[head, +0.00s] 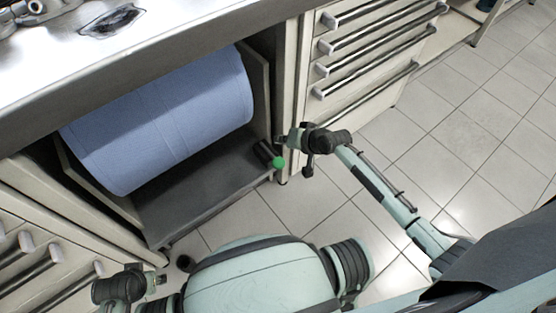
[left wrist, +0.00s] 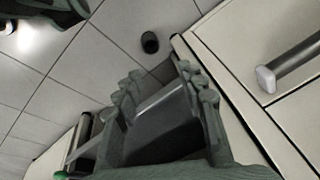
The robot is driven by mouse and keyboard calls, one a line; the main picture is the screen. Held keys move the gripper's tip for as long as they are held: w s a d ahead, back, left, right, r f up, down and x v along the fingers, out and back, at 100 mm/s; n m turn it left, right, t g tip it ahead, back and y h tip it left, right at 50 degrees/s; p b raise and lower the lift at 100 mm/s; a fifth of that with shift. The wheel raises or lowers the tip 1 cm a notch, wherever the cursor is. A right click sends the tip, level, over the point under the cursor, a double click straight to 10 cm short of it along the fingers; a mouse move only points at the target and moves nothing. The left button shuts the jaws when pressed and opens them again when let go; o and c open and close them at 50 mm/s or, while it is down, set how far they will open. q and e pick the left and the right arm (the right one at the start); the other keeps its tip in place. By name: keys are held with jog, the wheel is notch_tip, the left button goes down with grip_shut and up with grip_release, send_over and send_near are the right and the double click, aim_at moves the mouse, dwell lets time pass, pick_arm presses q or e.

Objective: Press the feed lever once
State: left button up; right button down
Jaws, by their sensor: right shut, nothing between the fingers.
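The feed lever (head: 264,153) is a short dark bar with a green knob (head: 279,162), at the right front corner of the roll bay under the counter. A large blue paper roll (head: 165,120) lies in that bay. My right gripper (head: 281,139) is shut and empty, just above the knob in the picture; I cannot tell whether it touches the lever. My left gripper (head: 160,281) is low at the left, away from the lever. In the left wrist view its two fingers (left wrist: 163,85) stand apart with nothing between them. A green bit shows at that view's lower left edge.
Drawers with bar handles (head: 365,55) stand right of the bay, and more drawers (head: 30,262) are at the lower left. The metal counter (head: 150,50) overhangs the bay. A small dark cylinder (left wrist: 150,42) is on the floor. The tiled floor (head: 470,130) is clear at right.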

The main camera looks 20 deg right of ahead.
aim_at(281, 163)
pick_arm(q)
jog(key=shift+f, duration=0.1)
pick_arm(e)
jog(key=shift+f, duration=0.15)
notch_tip(281, 163, down, 3)
jog(key=b, duration=0.3)
pick_arm(q)
notch_tip(281, 163, up, 16)
jog(key=t+b, duration=0.1)
jog(key=b, duration=0.3)
pick_arm(e)
notch_tip(281, 163, down, 3)
jog(key=shift+f, duration=0.1)
jog(key=shift+f+b, duration=0.7)
jog(key=shift+f, duration=0.25)
pick_arm(q)
jog(key=w+d+r+m+t+h, duration=0.1)
jog(key=w+d+r+t, duration=0.1)
jog(key=w+d+t, duration=0.2)
jog(key=shift+w+d+r+t, duration=0.4)
jog(key=shift+w+d, duration=0.7)
jog(key=shift+w, duration=0.55)
pick_arm(e)
jog(key=shift+f, duration=0.2)
pick_arm(q)
jog(key=shift+f, duration=0.1)
pick_arm(e)
jog(key=shift+f, duration=0.1)
jog(key=shift+f, duration=0.3)
